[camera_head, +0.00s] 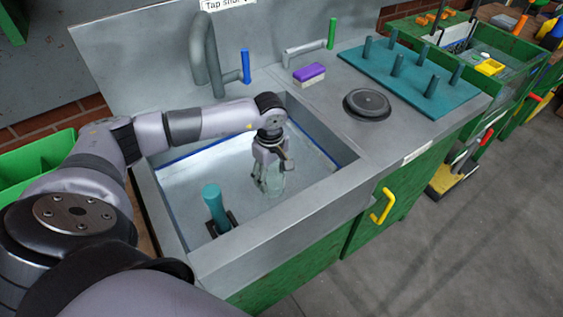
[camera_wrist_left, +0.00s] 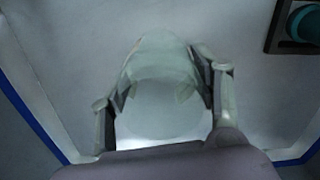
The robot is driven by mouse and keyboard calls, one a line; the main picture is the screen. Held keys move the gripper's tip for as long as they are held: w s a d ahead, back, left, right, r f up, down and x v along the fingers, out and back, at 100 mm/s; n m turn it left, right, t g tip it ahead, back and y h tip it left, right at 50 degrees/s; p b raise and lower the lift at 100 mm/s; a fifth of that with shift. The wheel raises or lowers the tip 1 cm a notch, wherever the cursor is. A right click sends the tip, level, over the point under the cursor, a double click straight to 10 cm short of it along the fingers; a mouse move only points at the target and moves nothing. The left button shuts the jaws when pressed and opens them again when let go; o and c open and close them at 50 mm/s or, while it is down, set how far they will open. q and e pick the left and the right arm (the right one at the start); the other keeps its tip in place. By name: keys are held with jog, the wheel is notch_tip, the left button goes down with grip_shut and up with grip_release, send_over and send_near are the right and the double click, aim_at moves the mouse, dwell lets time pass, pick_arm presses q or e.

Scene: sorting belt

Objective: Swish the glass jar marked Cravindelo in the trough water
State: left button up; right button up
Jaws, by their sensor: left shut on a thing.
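The glass jar (camera_head: 273,181) is clear and pale, held inside the trough (camera_head: 190,252). My left gripper (camera_head: 270,170) points down into the trough and is shut on the jar. In the left wrist view the jar (camera_wrist_left: 160,90) sits between the two fingers of my left gripper (camera_wrist_left: 165,100). No marking on the jar can be read. Pale, clear water (camera_head: 195,190) seems to cover the trough floor; I cannot tell exactly how deep the jar sits in it. My right gripper is not in view.
A teal upright post (camera_head: 215,205) on a dark base stands in the trough near its front left. A grey tap (camera_head: 208,60) rises behind the trough. A purple sponge (camera_head: 309,73), a round black disc (camera_head: 367,104) and a teal peg rack (camera_head: 405,75) occupy the counter on the right.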

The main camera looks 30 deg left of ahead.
pick_arm(q)
jog(key=shift+s+a, duration=0.1)
jog(key=shift+s, duration=0.2)
jog(key=shift+w, duration=0.15)
jog(key=shift+w+d+f+b, duration=0.1)
jog(key=shift+w+d+b, duration=0.1)
jog(key=shift+w+b, duration=0.15)
jog(key=w+b, duration=0.1)
jog(key=w, duration=0.1)
jog(key=w+d+b, duration=0.2)
jog(key=w, duration=0.1)
jog(key=shift+w+d, duration=0.15)
jog(key=shift+w, duration=0.15)
jog(key=shift+w+d+b, duration=0.15)
jog(key=shift+w+b, duration=0.15)
jog(key=shift+w, duration=0.2)
jog(key=shift+s, duration=0.15)
